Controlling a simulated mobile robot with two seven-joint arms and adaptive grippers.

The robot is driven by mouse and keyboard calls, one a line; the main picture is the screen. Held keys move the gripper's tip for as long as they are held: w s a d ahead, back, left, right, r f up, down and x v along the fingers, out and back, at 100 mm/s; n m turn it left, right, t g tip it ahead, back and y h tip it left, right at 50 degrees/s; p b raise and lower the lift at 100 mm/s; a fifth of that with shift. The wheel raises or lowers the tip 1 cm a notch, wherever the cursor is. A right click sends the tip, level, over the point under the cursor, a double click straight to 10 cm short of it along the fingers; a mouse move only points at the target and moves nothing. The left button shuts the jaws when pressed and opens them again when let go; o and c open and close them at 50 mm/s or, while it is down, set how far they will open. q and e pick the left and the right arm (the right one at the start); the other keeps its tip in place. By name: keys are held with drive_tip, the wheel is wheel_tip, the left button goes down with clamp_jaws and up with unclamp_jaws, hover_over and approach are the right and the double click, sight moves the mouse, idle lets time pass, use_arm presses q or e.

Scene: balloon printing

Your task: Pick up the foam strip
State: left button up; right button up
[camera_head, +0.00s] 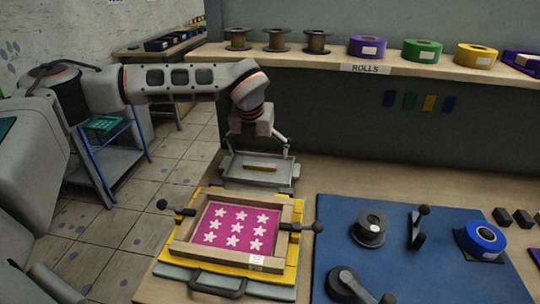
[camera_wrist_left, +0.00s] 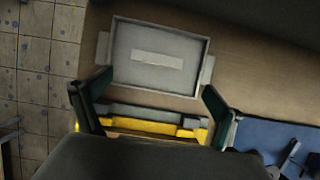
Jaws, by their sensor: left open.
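The foam strip (camera_head: 261,168) is a small tan bar lying in a shallow grey tray (camera_head: 231,171) behind the printing frame. In the left wrist view the strip (camera_wrist_left: 157,60) is pale and lies crosswise near the tray's middle; the tray (camera_wrist_left: 125,38) surrounds it. My left gripper (camera_head: 259,147) hangs above the tray, pointing down, open and empty. In the left wrist view its fingers (camera_wrist_left: 158,86) are spread wide on either side, with the strip ahead of and between them. My right gripper is not in view.
A yellow base carries a wooden frame (camera_head: 183,232) with a pink star screen, just in front of the tray. A blue mat (camera_head: 335,225) with reels and handled tools lies to the right. A shelf (camera_head: 320,62) with rolls runs along the back wall.

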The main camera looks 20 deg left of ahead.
sight(259, 167)
use_arm(q)
drive_tip(key=shift+w+f, duration=0.4)
drive_tip(key=shift+w+a+f, duration=0.1)
drive_tip(key=shift+a+f, duration=0.05)
drive_tip(key=shift+f, duration=0.4)
drive_tip(key=shift+w+a+f, duration=0.1)
drive_tip(key=shift+a+f, duration=0.05)
drive_tip(key=shift+f, duration=0.4)
drive_tip(key=x, duration=0.3)
drive_tip(key=shift+s+a+f, duration=0.15)
drive_tip(key=shift+a+f, duration=0.1)
drive_tip(key=shift+w+f, duration=0.25)
drive_tip(key=shift+f, duration=0.2)
drive_tip(key=c, duration=0.8)
